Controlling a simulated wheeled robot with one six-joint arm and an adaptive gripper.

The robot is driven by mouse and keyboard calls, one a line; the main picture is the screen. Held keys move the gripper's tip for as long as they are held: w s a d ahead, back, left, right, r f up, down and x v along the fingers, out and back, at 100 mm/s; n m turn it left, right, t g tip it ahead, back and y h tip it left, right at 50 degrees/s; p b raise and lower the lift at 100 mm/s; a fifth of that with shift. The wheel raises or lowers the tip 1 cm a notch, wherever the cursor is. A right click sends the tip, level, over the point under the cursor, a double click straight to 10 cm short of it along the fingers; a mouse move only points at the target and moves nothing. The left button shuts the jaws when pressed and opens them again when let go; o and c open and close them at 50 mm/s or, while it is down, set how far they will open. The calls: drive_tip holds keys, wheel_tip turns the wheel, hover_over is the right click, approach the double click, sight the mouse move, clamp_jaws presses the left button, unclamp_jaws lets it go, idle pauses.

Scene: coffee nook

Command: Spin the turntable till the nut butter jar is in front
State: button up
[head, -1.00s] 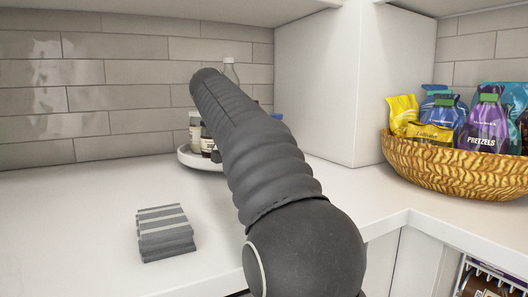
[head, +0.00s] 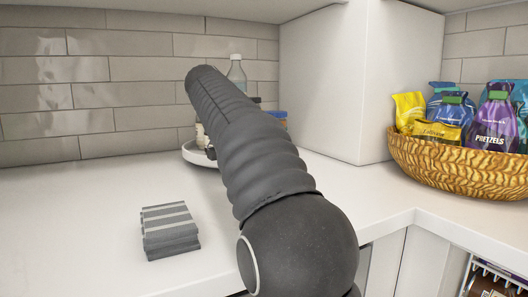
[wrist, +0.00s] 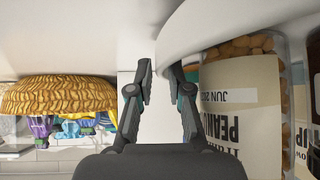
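The white turntable (head: 190,155) stands on the counter at the back, mostly hidden behind my arm in the head view. A clear bottle (head: 236,73), a blue-lidded jar (head: 276,116) and a pale-labelled container (head: 201,136) show around my arm. In the wrist view, which is upside down, the turntable's rim (wrist: 190,32) curves across the top. Close to the right finger is a clear jar (wrist: 240,95) of brown pieces, its cream label partly reading "PEANU". I cannot tell whether it is the nut butter jar. My gripper (wrist: 162,72) is open, its fingertips at the rim; contact is unclear.
A woven basket (head: 450,168) of snack bags stands on the counter at the right, beyond a white cabinet side (head: 330,85). The counter left of the turntable is clear.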

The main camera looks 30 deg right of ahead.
drive_tip(key=shift+r, duration=0.1)
drive_tip(key=v, duration=0.6)
drive_tip(key=shift+w+a, duration=0.1)
drive_tip(key=shift+a, duration=0.1)
drive_tip(key=shift+a+r, duration=0.3)
drive_tip(key=shift+r, duration=0.15)
drive_tip(key=shift+o, duration=0.3)
drive_tip(key=shift+s, duration=0.2)
